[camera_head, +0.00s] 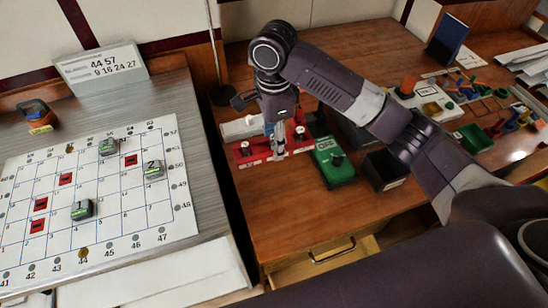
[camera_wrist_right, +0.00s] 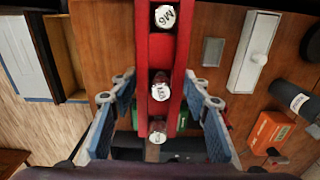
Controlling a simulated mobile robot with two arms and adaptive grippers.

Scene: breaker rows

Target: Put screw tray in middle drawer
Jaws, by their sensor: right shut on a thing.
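The red screw tray (camera_head: 250,153) sits on or just above the wooden desk; I cannot tell if it touches. It also shows in the right wrist view (camera_wrist_right: 154,45) as a long red strip with white-capped round pieces, one marked M6. My right gripper (camera_head: 278,151) is over it, with fingers on both sides of the tray in the wrist view (camera_wrist_right: 160,105), shut on it. A drawer (camera_head: 335,263) with a dark handle is pulled out at the desk's front; an open drawer also shows in the wrist view (camera_wrist_right: 66,55). My left gripper is not in view.
A green box (camera_head: 333,170) and a dark open bin (camera_head: 386,169) stand right of the tray. A white box (camera_head: 240,128) is behind it. A numbered board (camera_head: 110,235) lies on the left table. Coloured tools (camera_head: 470,90) crowd the desk's far right.

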